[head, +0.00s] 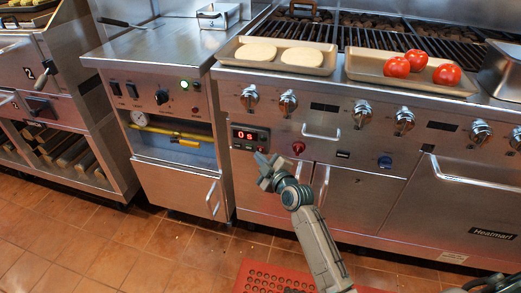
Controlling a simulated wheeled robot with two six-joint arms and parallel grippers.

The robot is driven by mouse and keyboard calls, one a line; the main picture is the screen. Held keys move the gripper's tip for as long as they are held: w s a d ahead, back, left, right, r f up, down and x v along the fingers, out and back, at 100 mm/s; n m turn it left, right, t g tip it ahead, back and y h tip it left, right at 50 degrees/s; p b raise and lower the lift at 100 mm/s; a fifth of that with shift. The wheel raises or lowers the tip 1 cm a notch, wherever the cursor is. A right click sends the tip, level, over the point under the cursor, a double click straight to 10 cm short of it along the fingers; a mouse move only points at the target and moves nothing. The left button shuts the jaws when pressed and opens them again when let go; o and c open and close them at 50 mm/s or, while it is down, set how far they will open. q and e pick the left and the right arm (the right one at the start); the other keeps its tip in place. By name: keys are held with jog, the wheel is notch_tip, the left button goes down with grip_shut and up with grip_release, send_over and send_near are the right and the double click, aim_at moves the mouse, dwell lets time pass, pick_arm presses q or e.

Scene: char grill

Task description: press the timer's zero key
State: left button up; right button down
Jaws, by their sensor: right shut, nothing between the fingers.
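The timer (249,135) is a small dark panel with red lit digits on the front of the grill, below the left control knobs. The digits look like "05", but they are small. Its separate keys are too small to tell apart, so I cannot pick out the zero key. My right gripper (262,161) is shut and empty. Its tips show just below and right of the timer in the picture; whether they touch the panel I cannot tell. My left gripper is not in view.
A red knob (298,147) and a bar handle (321,132) are right of the timer. Trays of pale patties (229,55) and tomatoes (356,66) rest above along the grill's front edge. A steel cabinet (174,187) stands left. A red mat (262,277) lies on the floor.

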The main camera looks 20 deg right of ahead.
dwell(0.3)
jog(key=s+a, duration=0.1)
jog(key=s, duration=0.1)
jog(key=s+a, duration=0.2)
jog(key=shift+s, duration=0.1)
jog(key=shift+d, duration=0.1)
dwell(0.8)
